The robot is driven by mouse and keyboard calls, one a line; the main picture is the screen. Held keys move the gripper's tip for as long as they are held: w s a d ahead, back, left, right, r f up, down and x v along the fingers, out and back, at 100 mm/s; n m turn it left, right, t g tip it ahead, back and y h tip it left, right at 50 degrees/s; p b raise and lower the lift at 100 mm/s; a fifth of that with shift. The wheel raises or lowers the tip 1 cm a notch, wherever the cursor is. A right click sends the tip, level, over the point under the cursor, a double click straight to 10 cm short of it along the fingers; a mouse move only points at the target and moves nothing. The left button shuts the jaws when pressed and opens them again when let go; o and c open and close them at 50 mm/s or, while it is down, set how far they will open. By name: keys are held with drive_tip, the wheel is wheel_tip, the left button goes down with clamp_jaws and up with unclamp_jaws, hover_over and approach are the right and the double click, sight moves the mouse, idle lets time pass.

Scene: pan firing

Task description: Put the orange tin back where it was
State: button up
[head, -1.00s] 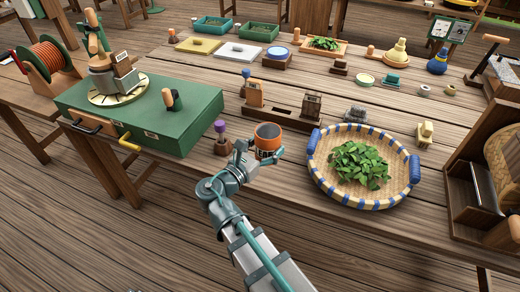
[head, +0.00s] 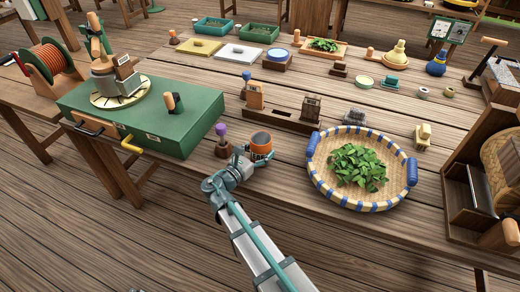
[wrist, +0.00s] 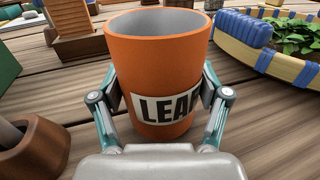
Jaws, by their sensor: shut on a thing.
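The orange tin (head: 261,142) is an open-topped cylinder with a grey inside. In the wrist view the tin (wrist: 160,65) is upright and carries a white label reading "LEA" and part of a further letter. My gripper (head: 258,157) is shut on the tin, with one finger on each side low on its wall. The tin's base is partly hidden, and I cannot tell whether it touches the table or hangs just above it.
A purple-topped tool in a wooden holder (head: 222,148) stands close on the left. A wooden rack (head: 284,118) with blocks lies behind. A woven basket of leaves (head: 318,178) is on the right. A green case (head: 185,138) is farther left. Bare table (head: 285,160) lies between tin and basket.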

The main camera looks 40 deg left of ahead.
drive_tip(key=shift+f, duration=0.2)
drive_tip(key=shift+f, duration=0.1)
drive_tip(key=o, duration=1.3)
drive_tip(key=shift+c, duration=0.2)
drive_tip(key=shift+f+b, duration=0.2)
drive_tip(key=shift+b, duration=0.1)
drive_tip(key=s+b, duration=0.1)
drive_tip(key=s, duration=1)
drive_tip(key=shift+a+r+b, duration=0.1)
drive_tip(key=shift+a+b, duration=0.1)
drive_tip(key=shift+b, duration=0.15)
drive_tip(key=shift+w, duration=0.1)
